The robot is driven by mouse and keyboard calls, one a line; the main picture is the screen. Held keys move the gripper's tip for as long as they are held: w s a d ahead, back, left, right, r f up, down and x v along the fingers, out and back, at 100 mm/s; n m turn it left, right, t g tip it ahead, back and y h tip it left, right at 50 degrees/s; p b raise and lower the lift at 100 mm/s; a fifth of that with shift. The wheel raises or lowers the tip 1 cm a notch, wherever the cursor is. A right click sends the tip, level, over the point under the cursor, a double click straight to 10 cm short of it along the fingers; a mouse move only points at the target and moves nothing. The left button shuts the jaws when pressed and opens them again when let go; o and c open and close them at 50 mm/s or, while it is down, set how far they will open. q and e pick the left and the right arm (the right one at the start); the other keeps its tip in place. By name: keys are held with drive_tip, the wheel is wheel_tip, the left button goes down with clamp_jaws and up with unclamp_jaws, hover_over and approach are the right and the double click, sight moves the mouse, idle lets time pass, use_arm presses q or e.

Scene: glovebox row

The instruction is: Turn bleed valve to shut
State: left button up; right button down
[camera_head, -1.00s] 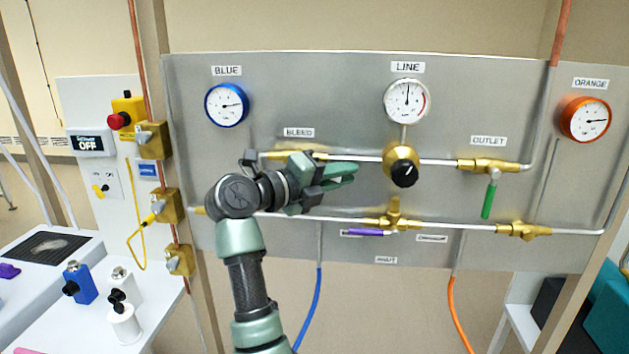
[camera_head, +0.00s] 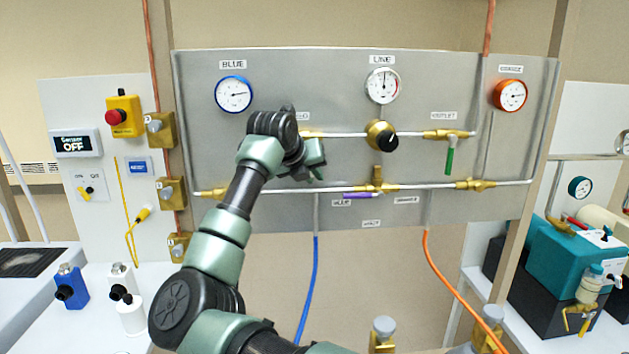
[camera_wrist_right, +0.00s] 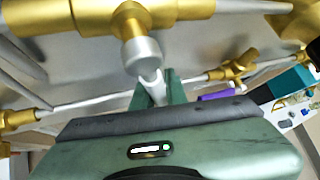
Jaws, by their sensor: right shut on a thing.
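The bleed valve's brass body (camera_head: 312,133) sits on the upper pipe under the partly covered BLEED label. It fills the top of the right wrist view, with a silver stem cap (camera_wrist_right: 141,54) and a pale lever (camera_wrist_right: 153,84) below it. My right gripper (camera_head: 314,160) is at this valve, just below the pipe. In the right wrist view its green fingers (camera_wrist_right: 158,92) are shut on the pale lever. Most of the lever is hidden by the fingers, so its exact angle is hard to tell. My left gripper is not in view.
The black regulator knob (camera_head: 384,140) and green outlet handle (camera_head: 449,160) are to the right. A purple handle (camera_head: 361,195) is on the lower pipe. The blue gauge (camera_head: 233,94) is up left. A blue hose (camera_head: 312,280) and an orange hose (camera_head: 448,278) hang below.

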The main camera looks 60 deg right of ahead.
drive_tip(key=shift+w+a+f+m+t+y+b, duration=0.25)
drive_tip(key=shift+w+a+t+y+b, duration=0.1)
drive_tip(key=shift+w+a+y+b, duration=0.15)
drive_tip(key=shift+w+a+f+m+t+y+b, duration=0.25)
drive_tip(key=shift+w+t+y+b, duration=0.15)
drive_tip(key=shift+b, duration=0.15)
drive_tip(key=shift+w+a+r+m+t+y+b, duration=0.1)
drive_tip(key=shift+w+a+m+t+y+b, duration=0.2)
drive_tip(key=shift+t+b, duration=0.1)
drive_tip(key=c, duration=1.4)
unclamp_jaws()
drive_tip(key=shift+w, duration=0.1)
drive_tip(key=shift+c, duration=0.2)
drive_tip(key=v, duration=0.7)
drive_tip(key=shift+a+r, duration=0.2)
drive_tip(key=shift+r, duration=0.1)
drive_tip(key=shift+f, duration=0.1)
